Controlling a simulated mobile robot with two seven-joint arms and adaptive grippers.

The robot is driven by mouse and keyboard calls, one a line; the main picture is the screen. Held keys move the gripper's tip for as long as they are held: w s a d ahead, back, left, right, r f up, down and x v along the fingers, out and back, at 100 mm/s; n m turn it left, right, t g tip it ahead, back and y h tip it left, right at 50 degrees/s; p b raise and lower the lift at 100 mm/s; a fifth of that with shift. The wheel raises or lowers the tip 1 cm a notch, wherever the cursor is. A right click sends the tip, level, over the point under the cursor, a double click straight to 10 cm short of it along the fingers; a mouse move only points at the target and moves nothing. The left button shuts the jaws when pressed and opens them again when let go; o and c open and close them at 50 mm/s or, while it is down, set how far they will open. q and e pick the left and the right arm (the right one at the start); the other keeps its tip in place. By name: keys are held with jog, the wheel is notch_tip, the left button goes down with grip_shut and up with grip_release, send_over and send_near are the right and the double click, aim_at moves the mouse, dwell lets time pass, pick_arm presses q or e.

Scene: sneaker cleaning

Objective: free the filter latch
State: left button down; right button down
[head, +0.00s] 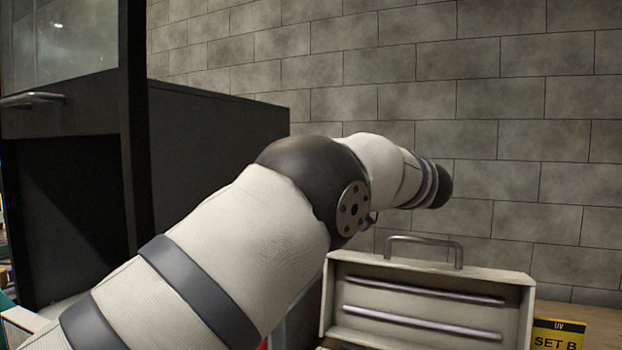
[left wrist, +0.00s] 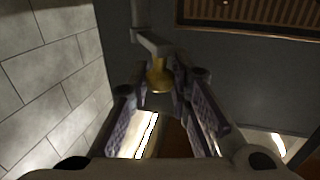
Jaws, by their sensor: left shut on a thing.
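In the left wrist view, my left gripper (left wrist: 161,92) is shut on a brass-coloured knob (left wrist: 160,76), which sits between its fingertips. The knob is at the end of a grey angled bar (left wrist: 151,42) that looks like the filter latch. The bar lies against a dark grey panel (left wrist: 255,75). A brown slatted part (left wrist: 250,12), possibly the filter, shows at the top right in a dark frame. In the head view my left arm crosses the picture, and its gripper and the latch are hidden. My right gripper is in neither view.
In the head view, a dark cabinet (head: 215,140) stands at left before a grey block wall (head: 480,90). An open pale case (head: 430,278) with two tubes and a top handle stands lower right, beside a yellow-and-black "UV SET B" sign (head: 557,335). The wall closely borders the left wrist view's left side.

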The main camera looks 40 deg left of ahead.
pick_arm(q)
jog(key=c, duration=1.5)
grip_release()
jog(key=shift+a, duration=0.1)
